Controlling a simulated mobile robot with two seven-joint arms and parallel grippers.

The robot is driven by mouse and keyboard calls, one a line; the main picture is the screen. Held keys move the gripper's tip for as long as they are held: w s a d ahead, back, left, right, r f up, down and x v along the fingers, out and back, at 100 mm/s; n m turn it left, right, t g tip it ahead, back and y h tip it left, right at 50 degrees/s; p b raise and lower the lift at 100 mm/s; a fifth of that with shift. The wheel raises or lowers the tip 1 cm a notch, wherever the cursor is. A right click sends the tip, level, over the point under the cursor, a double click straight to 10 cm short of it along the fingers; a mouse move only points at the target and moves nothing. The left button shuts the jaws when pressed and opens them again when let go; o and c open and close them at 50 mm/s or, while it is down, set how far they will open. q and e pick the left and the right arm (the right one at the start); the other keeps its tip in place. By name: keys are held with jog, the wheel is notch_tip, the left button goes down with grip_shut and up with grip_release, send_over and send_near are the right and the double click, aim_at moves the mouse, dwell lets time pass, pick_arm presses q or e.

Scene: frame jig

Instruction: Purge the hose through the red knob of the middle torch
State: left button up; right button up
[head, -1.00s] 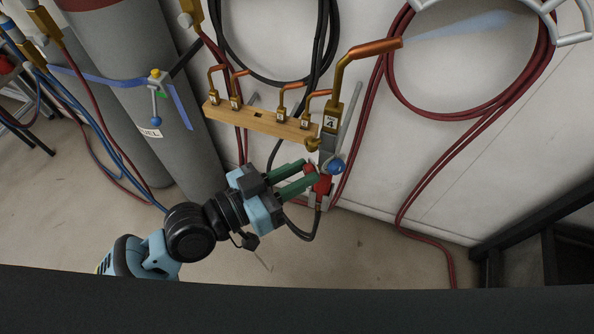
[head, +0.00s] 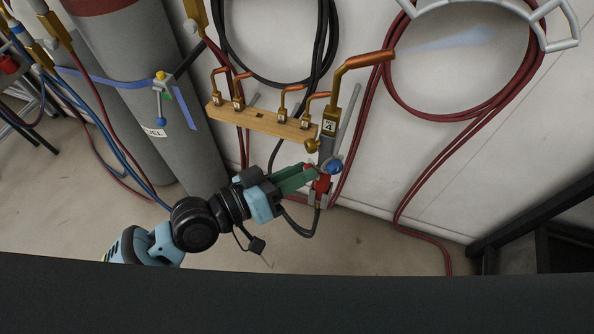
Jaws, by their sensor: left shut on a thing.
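One torch (head: 327,150) shows in the head view, upright against the pale wall, with a copper nozzle (head: 352,65) bent to the right and a tag reading 4. A faint bluish plume (head: 445,43) streams right from the nozzle tip. The torch has a blue knob (head: 334,167) on its right and a red knob (head: 308,167) on its left, mostly hidden by my fingers. My left gripper (head: 307,174) reaches in from the lower left with its green fingers shut on the red knob. My right gripper is out of view.
A wooden rack (head: 260,119) with several small copper nozzles stands left of the torch. Grey cylinders (head: 135,75) with blue straps stand at the left. Red hose (head: 480,125) hangs coiled at the right. Black hose (head: 270,75) hangs behind the rack. The floor below is largely clear.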

pick_arm(q)
jog(key=o, duration=1)
jog(key=shift+b+v, duration=0.9)
jog(key=shift+v, duration=3)
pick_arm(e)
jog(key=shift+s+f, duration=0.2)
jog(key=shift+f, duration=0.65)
